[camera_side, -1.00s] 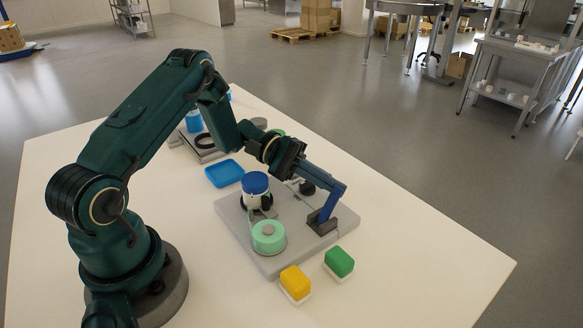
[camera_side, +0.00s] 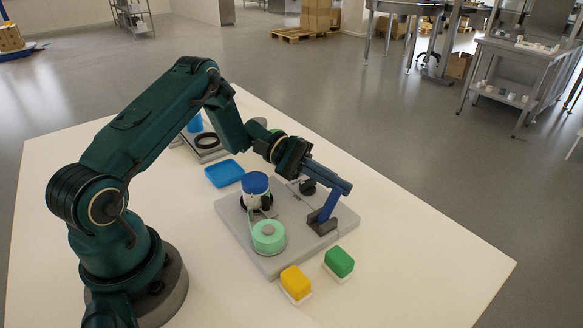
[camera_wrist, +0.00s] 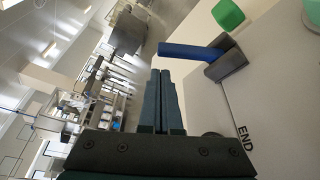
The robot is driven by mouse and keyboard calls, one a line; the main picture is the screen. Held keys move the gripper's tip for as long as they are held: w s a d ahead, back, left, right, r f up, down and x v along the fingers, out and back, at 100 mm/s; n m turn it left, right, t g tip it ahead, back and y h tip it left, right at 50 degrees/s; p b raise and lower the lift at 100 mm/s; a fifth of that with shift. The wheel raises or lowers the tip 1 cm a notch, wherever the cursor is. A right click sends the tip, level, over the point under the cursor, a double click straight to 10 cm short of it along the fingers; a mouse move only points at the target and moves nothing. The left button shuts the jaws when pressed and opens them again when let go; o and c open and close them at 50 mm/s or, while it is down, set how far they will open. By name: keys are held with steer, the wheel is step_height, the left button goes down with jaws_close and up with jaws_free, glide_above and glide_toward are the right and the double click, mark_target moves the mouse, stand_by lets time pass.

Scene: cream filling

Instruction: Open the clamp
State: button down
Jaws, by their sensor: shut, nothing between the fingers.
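The clamp has a dark grey base (camera_side: 322,222) with a blue lever (camera_side: 330,204) rising from it, at the right side of the grey board. In the wrist view the blue lever (camera_wrist: 190,51) sticks out from the dark base (camera_wrist: 226,60). My gripper (camera_side: 346,187) is shut and empty, and its fingertips overlap the top of the lever in the side view. In the wrist view my gripper's fingertips (camera_wrist: 160,72) are just below the lever's free end in the picture, with a small gap. I cannot tell from the side view whether they touch.
The grey board (camera_side: 282,258) also carries a white container with a blue lid (camera_side: 255,183) and a mint-green round part (camera_side: 268,238). A yellow button (camera_side: 295,281) and green button (camera_side: 339,262) stand in front. A blue tray (camera_side: 224,173) lies behind. The table's right side is clear.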

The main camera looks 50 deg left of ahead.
steer(key=shift+w+a+f, duration=0.15)
steer(key=shift+w+f, duration=0.25)
steer(key=shift+w, duration=0.35)
steer(key=v, duration=0.9)
steer(key=shift+s+a, duration=0.3)
steer(key=shift+a, duration=0.05)
steer(key=shift+s+r, duration=0.35)
steer(key=shift+s, duration=0.35)
steer(key=shift+s+r, duration=0.35)
steer(key=shift+s, duration=0.4)
steer(key=x, duration=1)
